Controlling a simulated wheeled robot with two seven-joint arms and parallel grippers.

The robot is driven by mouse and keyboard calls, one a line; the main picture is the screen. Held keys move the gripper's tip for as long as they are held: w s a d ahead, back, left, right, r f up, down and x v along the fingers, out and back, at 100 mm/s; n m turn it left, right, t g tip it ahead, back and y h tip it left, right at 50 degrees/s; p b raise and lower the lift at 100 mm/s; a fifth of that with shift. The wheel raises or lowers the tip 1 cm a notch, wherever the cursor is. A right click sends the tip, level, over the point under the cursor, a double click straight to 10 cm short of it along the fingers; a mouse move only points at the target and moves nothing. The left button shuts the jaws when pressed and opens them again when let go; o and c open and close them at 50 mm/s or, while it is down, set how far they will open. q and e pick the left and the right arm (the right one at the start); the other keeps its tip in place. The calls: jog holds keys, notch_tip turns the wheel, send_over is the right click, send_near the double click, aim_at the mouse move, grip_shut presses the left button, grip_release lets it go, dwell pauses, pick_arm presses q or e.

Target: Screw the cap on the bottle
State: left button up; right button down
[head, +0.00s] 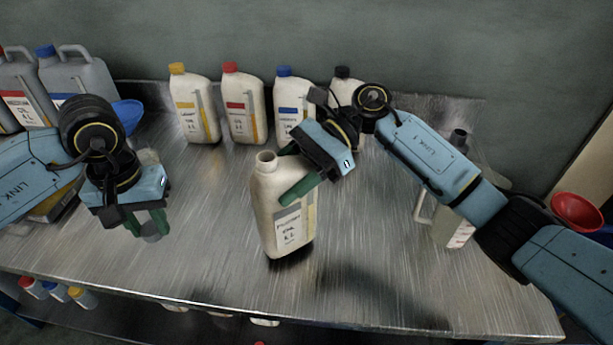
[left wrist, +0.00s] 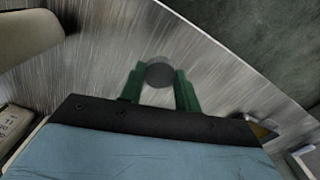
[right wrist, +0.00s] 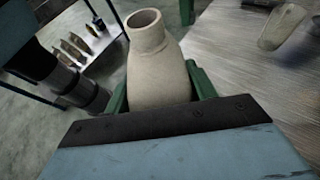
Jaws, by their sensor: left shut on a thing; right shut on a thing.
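The cream bottle (head: 277,222) with a pale label is in the middle of the head view, slightly tilted. Its neck is open and bare; the opening also shows in the right wrist view (right wrist: 146,20). My right gripper (head: 293,172) is shut around its upper body. A dark shadow lies under the bottle; I cannot tell whether its base touches the table. My left gripper (head: 146,222) is shut on a small grey cap (left wrist: 159,74), off to the left of the bottle. The cap (head: 152,237) hangs below the green fingers, apart from the bottle neck.
A row of capped bottles, yellow (head: 194,108), red (head: 243,108), blue (head: 294,106) and black, stands at the back of the metal table (head: 200,230). Grey jugs (head: 80,80) stand at far left. A red funnel (head: 577,208) is at right. The table between both grippers is clear.

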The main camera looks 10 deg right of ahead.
dwell(0.3)
pick_arm(q)
jog(key=w+d+r+m, duration=0.2)
jog(key=w+d+r, duration=0.1)
jog(key=d+r, duration=0.65)
notch_tip(320, 180, up, 10)
jog(key=m, duration=0.2)
send_over(260, 158)
jog(key=shift+r, duration=0.2)
jog(key=shift+f, duration=0.1)
jog(key=shift+f, duration=1.95)
jog(key=shift+f, duration=0.1)
jog(key=shift+f, duration=0.8)
